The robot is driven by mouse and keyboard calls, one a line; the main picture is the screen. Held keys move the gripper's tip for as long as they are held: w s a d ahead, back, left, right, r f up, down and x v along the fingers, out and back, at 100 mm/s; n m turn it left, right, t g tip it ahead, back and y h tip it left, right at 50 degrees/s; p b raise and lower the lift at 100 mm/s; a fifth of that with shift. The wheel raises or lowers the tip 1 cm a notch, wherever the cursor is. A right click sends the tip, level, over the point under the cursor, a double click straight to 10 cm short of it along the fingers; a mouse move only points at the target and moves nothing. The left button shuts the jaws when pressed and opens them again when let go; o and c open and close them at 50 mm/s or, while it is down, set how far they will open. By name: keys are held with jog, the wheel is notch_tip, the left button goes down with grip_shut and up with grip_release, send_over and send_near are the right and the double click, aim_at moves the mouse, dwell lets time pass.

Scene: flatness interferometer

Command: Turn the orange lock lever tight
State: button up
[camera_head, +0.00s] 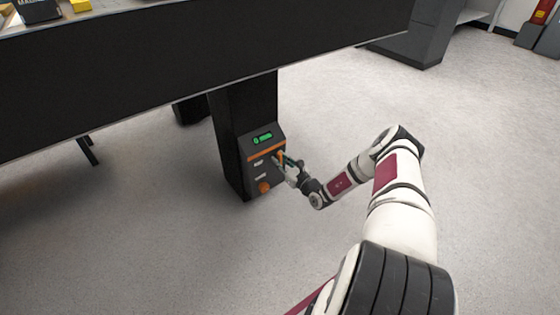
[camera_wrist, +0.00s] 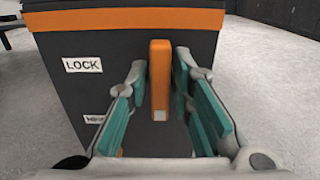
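The orange lock lever (camera_wrist: 160,78) stands upright on the face of a dark control box (camera_wrist: 110,40), right of a white LOCK label (camera_wrist: 82,64). My gripper (camera_wrist: 161,72) has its teal-padded fingers on both sides of the lever, with narrow gaps at the fingertips, and looks open around it. In the head view my gripper (camera_head: 284,163) is at the right part of the box front (camera_head: 252,168), and the lever is small and partly covered there. Whether a pad touches the lever cannot be told.
An orange knob (camera_head: 264,187) sits low on the box, and a green display (camera_head: 263,138) is at its top. The box is on a black table leg (camera_head: 250,100) under a dark tabletop edge (camera_head: 200,70). The grey floor (camera_head: 480,170) to the right is clear.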

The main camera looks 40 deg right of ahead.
grip_shut()
jog(key=n+p, duration=0.3)
jog(key=shift+r+n, duration=0.1)
jog(key=shift+n, duration=0.3)
jog(key=n+p, duration=0.3)
jog(key=n, duration=0.1)
jog(key=shift+a+n, duration=0.1)
jog(key=shift+n, duration=0.2)
jog(key=n+p, duration=0.2)
jog(key=n, duration=0.2)
jog(key=shift+f+n+p, duration=0.15)
jog(key=shift+n+p, duration=0.4)
jog(key=shift+n, duration=0.7)
jog(key=shift+f+n+p, duration=0.1)
jog(key=shift+n+p, duration=0.4)
jog(key=shift+n, duration=0.75)
jog(key=o, duration=0.8)
grip_release()
jog(key=shift+c, duration=0.2)
